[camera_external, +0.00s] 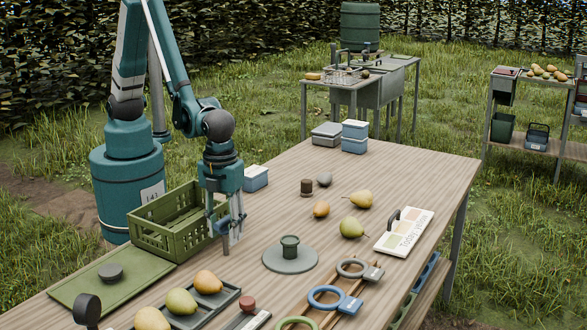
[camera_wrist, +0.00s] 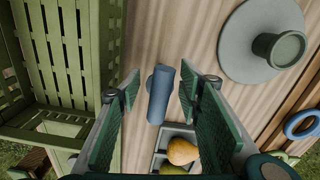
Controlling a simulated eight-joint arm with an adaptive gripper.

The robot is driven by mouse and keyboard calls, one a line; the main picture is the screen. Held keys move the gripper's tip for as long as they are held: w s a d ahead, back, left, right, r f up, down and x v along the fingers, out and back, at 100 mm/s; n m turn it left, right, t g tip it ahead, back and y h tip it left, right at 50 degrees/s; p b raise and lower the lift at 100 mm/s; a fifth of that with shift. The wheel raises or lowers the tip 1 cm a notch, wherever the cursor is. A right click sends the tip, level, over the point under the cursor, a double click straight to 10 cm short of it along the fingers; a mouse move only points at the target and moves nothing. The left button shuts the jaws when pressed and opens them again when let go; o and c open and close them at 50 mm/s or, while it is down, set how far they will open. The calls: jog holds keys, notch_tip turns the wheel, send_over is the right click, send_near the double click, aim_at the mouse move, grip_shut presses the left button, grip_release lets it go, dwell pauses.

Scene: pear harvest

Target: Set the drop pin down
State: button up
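A short blue cylinder, which I take to be the drop pin (camera_wrist: 160,95), shows between my gripper's fingers in the wrist view. It looks tilted there, with a small round end behind it. My gripper (camera_wrist: 160,90) has its fingers apart, with a gap on the left side of the pin; the pin lies closer to the right finger. In the external view my gripper (camera_external: 228,240) points down low over the table, right of the green crate. The fingers largely hide the pin there, and its contact with the table cannot be told.
The green slatted crate (camera_external: 150,236) is close on the left. A grey-green disc with a knob (camera_external: 290,260) is to the right. A dark tray (camera_external: 226,297) with pears is in front. Loose pears (camera_external: 352,228) and a colour card (camera_external: 404,232) are farther right.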

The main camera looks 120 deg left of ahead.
jog(key=shift+r+p, duration=0.45)
jog(key=shift+r, duration=3.4)
jog(key=shift+r, duration=0.1)
jog(key=shift+s+a+r, duration=0.15)
jog(key=shift+a+r, duration=0.25)
jog(key=shift+r, duration=0.15)
jog(key=s+a+r+n+t, duration=0.2)
jog(key=s+a+r+n, duration=0.25)
jog(key=r, duration=0.25)
jog(key=s+a+r+n+t, duration=0.1)
jog(key=s+a+r+n, duration=0.2)
jog(key=a+r, duration=0.35)
jog(key=s+a+r+n+t, duration=0.2)
jog(key=s+a+r+n, duration=0.1)
jog(key=s, duration=0.3)
jog(key=s+a+r+n+t, duration=0.2)
jog(key=s+a+r+n, duration=0.1)
jog(key=s+a+n, duration=0.2)
jog(key=shift+s+a+r+n, duration=0.15)
jog(key=shift+s+a+n, duration=0.3)
jog(key=shift+s, duration=0.75)
jog(key=shift+a, duration=0.1)
